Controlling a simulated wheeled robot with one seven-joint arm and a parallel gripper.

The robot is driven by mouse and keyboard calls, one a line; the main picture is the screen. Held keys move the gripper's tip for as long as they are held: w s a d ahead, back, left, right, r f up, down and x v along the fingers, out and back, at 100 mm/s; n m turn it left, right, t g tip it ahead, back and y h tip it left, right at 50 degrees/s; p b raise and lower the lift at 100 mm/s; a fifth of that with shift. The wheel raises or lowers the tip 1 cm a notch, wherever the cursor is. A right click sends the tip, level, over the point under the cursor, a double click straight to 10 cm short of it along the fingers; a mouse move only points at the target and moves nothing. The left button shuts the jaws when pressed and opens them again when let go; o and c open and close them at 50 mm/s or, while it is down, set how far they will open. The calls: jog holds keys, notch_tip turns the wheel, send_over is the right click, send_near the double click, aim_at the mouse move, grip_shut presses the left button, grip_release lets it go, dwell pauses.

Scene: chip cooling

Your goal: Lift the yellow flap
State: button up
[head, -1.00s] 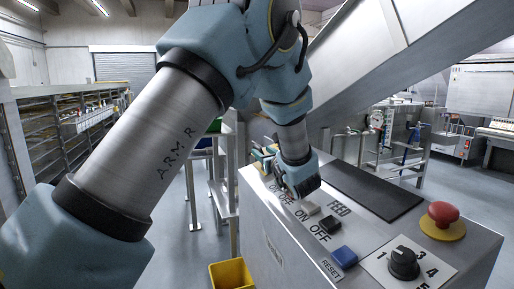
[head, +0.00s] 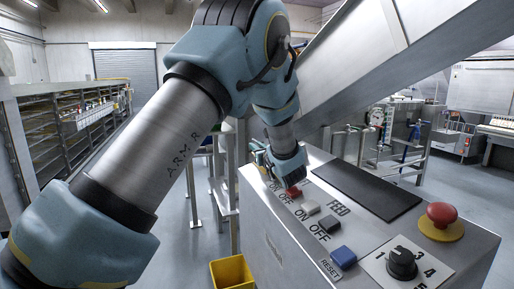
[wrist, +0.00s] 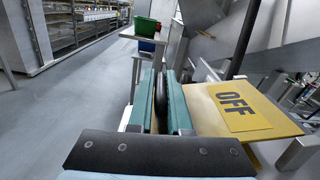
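The yellow flap (wrist: 210,105), with a black OFF label, is right of my gripper in the wrist view. My gripper (wrist: 160,88) has its two teal fingers apart, on either side of a dark round disc (wrist: 161,100) seen edge-on. I cannot tell whether the fingers touch the disc, or how the disc joins the flap. In the head view my gripper (head: 258,156) is at the far left end of the control panel, its fingers partly hidden by my wrist. The flap cannot be made out clearly there.
The control panel (head: 440,262) carries a red button (head: 293,192), a blue reset button (head: 343,257), a rotary switch (head: 401,263) and a red emergency stop (head: 441,214). A yellow bin (head: 232,272) stands on the floor. A grey chute (head: 390,70) slopes above. Open floor lies left.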

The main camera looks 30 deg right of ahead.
grip_shut()
dwell(0.9)
jog(key=shift+r, duration=0.1)
